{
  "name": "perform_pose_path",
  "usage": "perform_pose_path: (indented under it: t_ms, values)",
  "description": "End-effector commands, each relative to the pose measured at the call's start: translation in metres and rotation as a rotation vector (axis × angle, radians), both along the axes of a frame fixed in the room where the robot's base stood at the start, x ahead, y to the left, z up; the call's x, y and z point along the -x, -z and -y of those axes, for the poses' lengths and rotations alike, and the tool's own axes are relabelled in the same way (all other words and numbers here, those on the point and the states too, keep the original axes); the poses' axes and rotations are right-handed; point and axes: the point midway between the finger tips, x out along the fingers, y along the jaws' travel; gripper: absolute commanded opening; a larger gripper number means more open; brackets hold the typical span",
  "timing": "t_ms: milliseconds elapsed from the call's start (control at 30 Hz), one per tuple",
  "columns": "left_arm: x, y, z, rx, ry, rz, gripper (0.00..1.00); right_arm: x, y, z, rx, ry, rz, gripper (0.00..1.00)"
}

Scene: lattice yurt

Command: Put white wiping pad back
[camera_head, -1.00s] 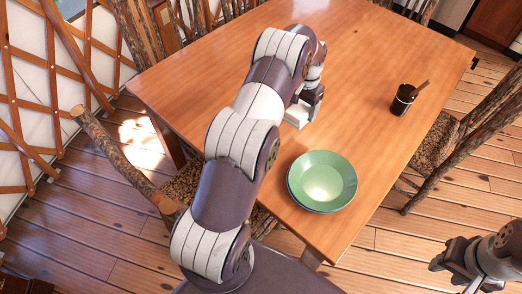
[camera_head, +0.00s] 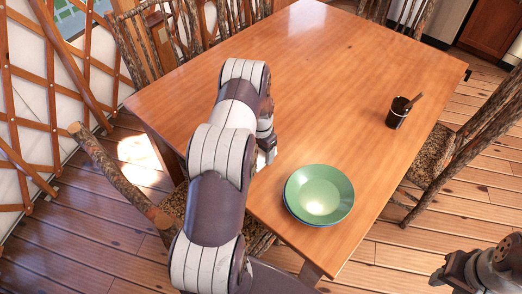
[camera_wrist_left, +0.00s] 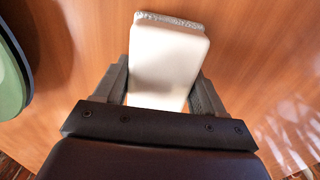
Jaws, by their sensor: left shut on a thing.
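The white wiping pad (camera_wrist_left: 168,62) is between the two fingers of my left gripper (camera_wrist_left: 165,90) in the left wrist view, with a grey, rough strip along its far edge. The gripper is shut on it, over the wooden table (camera_head: 330,80). In the head view my left gripper (camera_head: 267,155) is near the table's left front edge, left of the green bowl, and my arm hides most of the pad. I cannot tell whether the pad touches the table. My right gripper (camera_head: 445,275) is at the lower right, off the table; its fingers are unclear.
A green bowl (camera_head: 319,194) sits on a blue-rimmed dish near the table's front corner. A dark cup (camera_head: 397,113) with a stick in it stands to the right. Rustic chairs (camera_head: 455,150) surround the table. The table's middle and back are clear.

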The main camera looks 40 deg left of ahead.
Motion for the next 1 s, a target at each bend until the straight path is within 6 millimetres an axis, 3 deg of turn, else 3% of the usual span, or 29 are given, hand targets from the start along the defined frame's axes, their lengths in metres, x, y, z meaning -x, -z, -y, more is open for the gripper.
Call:
perform_pose_path:
  t_ms: [233,267,300,333,733,1000]
  values:
    - [0.000,0.005,0.000,0.000,0.000,0.000,0.42,0.000,0.005,0.000,0.000,0.000,0.000,0.41]
    - [0.000,0.004,0.000,0.000,0.000,0.000,0.77,0.000,0.004,0.000,0.000,0.000,0.000,0.41]
    - [0.000,0.003,0.000,0.000,0.000,0.000,0.90,0.000,0.003,0.000,0.000,0.000,0.000,0.41]
    - [0.000,0.003,0.000,0.000,0.000,0.000,0.96,0.000,0.003,0.000,0.000,0.000,0.000,0.41]
    - [-0.001,-0.007,0.000,-0.001,0.000,0.001,0.96,0.000,0.002,0.000,0.000,0.000,0.000,0.41]
    - [-0.001,-0.072,0.000,-0.002,0.000,0.004,0.96,0.000,0.011,0.000,0.000,0.000,0.000,0.41]
